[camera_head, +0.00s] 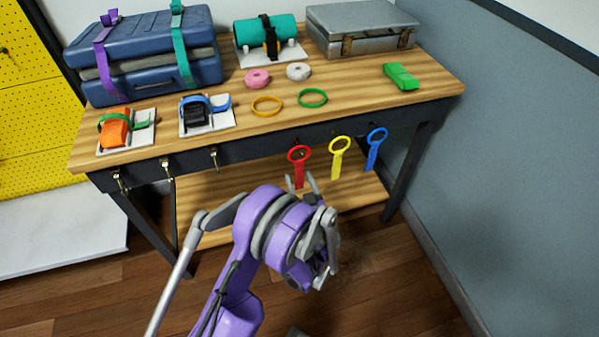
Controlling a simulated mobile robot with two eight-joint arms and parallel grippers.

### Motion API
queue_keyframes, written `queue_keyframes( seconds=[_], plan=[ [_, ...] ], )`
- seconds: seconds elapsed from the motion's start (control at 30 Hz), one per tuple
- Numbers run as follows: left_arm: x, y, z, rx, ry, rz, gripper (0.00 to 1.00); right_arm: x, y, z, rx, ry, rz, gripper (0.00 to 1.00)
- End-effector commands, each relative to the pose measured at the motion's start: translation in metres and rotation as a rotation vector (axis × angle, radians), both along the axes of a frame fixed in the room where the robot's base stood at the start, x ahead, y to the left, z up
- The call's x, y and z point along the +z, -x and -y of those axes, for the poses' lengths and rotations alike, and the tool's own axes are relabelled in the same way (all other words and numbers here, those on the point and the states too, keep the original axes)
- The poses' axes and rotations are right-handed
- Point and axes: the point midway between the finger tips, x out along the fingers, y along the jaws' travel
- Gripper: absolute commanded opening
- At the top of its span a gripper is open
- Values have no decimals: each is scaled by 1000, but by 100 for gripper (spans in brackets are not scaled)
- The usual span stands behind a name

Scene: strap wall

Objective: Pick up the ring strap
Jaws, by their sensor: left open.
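Three ring straps hang from the front edge of the wooden table: a red one (299,168), a yellow one (339,158) and a blue one (376,149). Each has a round loop on top and a flat tail below. My right gripper is not in view.
The wooden table (350,97) carries blue cases (150,55), a grey case (362,28), a teal roll (264,32), loose rings, a green block (401,77) and strapped items on white plates. Empty hooks (166,168) hang at the front left. A grey wall (500,150) stands right.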

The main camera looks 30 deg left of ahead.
Motion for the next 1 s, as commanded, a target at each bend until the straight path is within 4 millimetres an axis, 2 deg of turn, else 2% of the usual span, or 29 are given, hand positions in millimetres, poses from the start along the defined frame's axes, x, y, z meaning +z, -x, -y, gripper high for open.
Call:
queue_keyframes(
  seconds=[0.03, 0.2, 0.47, 0.83, 1.0],
  plan=[
    [-2, -5, -8, 3, -1, -1, 66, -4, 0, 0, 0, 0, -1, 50],
    [-1, -18, -22, 0, 0, 0, 66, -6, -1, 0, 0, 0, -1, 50],
    [-1, -20, -24, -2, 0, 0, 66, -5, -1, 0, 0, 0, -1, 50],
    [-1, -20, -23, -1, 0, 0, 1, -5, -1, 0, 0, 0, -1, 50],
    [-1, -20, -23, -1, 0, 0, 0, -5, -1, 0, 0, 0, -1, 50]
  ],
)
